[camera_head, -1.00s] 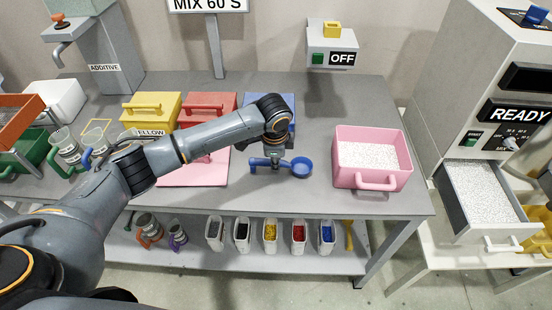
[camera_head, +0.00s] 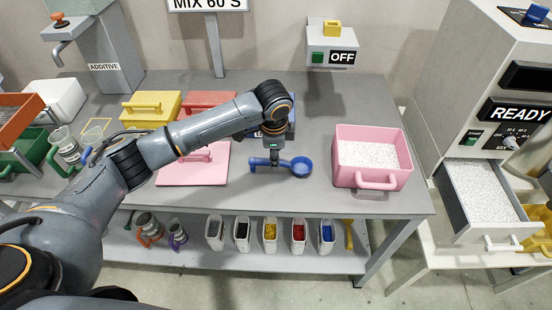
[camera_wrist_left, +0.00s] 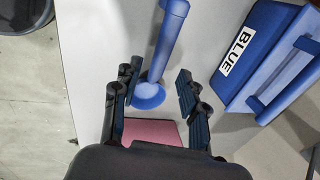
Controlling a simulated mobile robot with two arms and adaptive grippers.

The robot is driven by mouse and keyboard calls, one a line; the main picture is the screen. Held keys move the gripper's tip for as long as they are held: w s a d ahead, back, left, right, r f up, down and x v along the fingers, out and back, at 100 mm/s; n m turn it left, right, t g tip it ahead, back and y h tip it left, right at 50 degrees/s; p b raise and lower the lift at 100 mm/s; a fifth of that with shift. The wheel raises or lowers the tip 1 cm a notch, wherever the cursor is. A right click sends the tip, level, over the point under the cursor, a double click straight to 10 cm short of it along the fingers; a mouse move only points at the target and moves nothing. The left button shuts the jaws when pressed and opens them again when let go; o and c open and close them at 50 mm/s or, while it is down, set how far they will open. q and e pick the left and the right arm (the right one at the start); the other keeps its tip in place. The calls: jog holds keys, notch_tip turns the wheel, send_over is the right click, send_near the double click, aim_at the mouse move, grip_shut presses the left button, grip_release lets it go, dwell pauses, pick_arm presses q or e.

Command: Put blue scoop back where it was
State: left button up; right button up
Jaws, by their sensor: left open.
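The blue scoop (camera_head: 301,167) lies on the grey table between the pink board and the pink tub, its bowl to the right and its handle to the left. In the left wrist view its handle (camera_wrist_left: 168,40) runs down to a round blue end, and the bowl is out of frame. My left gripper (camera_head: 274,160) is above the scoop handle. In the left wrist view the left gripper (camera_wrist_left: 152,92) is open, with its fingers on either side of the handle's round end. I cannot tell whether they touch it. My right gripper is not in view.
A blue box labelled BLUE (camera_wrist_left: 265,50) stands close beside the gripper. The pink tub (camera_head: 372,180) of white granules is right of the scoop. The pink board (camera_head: 190,172) is to the left. Yellow (camera_head: 150,108) and red (camera_head: 205,100) boxes stand behind.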

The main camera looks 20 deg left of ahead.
pick_arm(q)
jog(key=v, duration=0.8)
jog(key=shift+r, duration=0.25)
